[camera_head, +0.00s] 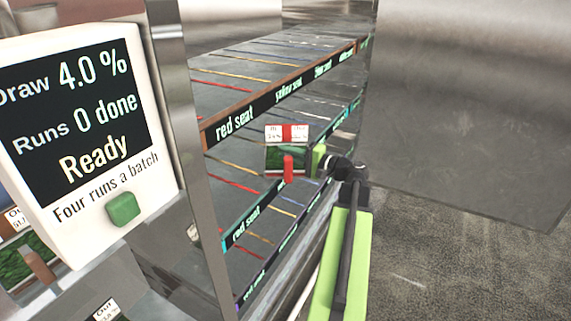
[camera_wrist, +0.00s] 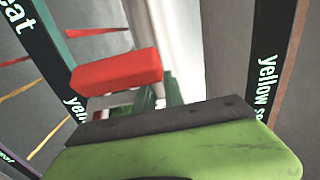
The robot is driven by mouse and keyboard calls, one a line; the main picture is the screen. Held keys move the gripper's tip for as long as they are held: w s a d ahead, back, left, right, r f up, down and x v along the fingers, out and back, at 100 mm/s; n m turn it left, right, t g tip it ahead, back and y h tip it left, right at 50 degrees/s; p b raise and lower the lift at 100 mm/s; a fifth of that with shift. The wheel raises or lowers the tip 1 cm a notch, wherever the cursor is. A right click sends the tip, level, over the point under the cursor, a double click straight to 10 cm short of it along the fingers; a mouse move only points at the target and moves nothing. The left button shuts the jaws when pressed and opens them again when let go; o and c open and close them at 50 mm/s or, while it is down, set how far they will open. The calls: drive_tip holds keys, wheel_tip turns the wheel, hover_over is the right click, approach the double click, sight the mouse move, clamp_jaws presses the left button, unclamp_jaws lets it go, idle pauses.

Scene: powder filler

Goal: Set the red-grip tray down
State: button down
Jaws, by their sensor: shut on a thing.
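The red-grip tray (camera_head: 274,158) is in the head view, in front of the rack and left of my gripper. It has a red grip (camera_head: 288,170), a white label with a red stripe, and a dark green body or contents. My gripper (camera_head: 318,160) is shut on the tray and holds it up near the shelf edges. In the wrist view the red grip (camera_wrist: 117,71) shows beyond a green jaw (camera_wrist: 180,150) with a dark pad. The tray's underside and far side are hidden, and I cannot tell whether it touches a shelf.
The rack has several shelves, with a labelled upper edge (camera_head: 255,108) and coloured lines marking lanes. The lower shelf edge (camera_head: 250,222) also reads "red seat". A metal post stands left, beside a display (camera_head: 75,110) reading "Ready". A grey panel (camera_head: 470,100) is at right, above open floor.

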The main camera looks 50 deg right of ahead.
drive_tip(key=shift+f, duration=0.4)
drive_tip(key=c, duration=1.4)
unclamp_jaws()
drive_tip(key=shift+c, duration=0.2)
